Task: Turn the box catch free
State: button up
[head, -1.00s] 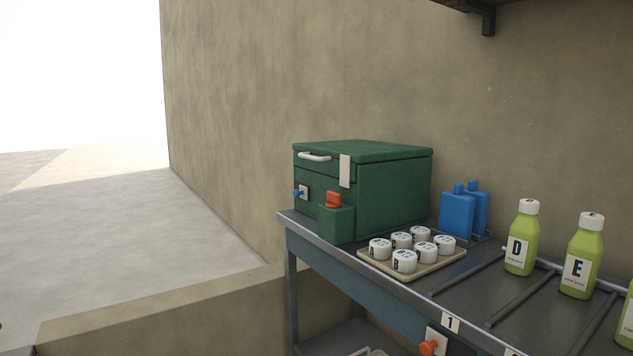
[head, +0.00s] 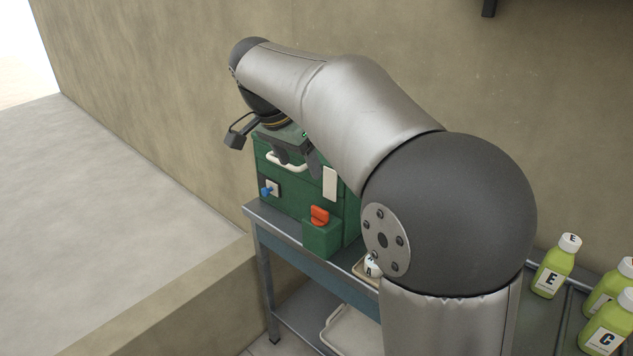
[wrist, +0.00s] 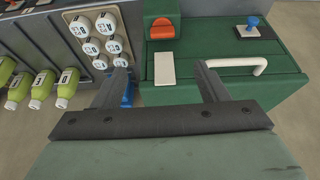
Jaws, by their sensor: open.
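The green box (head: 290,185) stands at the left end of the metal bench, its lid down. I cannot tell for sure which part is the catch. My gripper (wrist: 160,70) is open and empty over the lid, fingers pointing toward the front, apart from the tab and knob. My arm hides much of the lid.
In the wrist view a tray (wrist: 87,51) of white-lidded jars lies beside the box, with green bottles (wrist: 42,88) farther left. A wall rises behind the bench; a low ledge (head: 170,280) lies left.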

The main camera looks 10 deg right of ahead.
aim_at(319, 209)
jog(key=x, duration=0.5)
jog(key=b+x, duration=0.1)
jog(key=x, duration=0.5)
jog(key=b+x, duration=0.1)
jog(key=x, duration=0.5)
jog(key=shift+w+r, duration=0.1)
jog(key=shift+w, duration=0.15)
jog(key=c, duration=1)
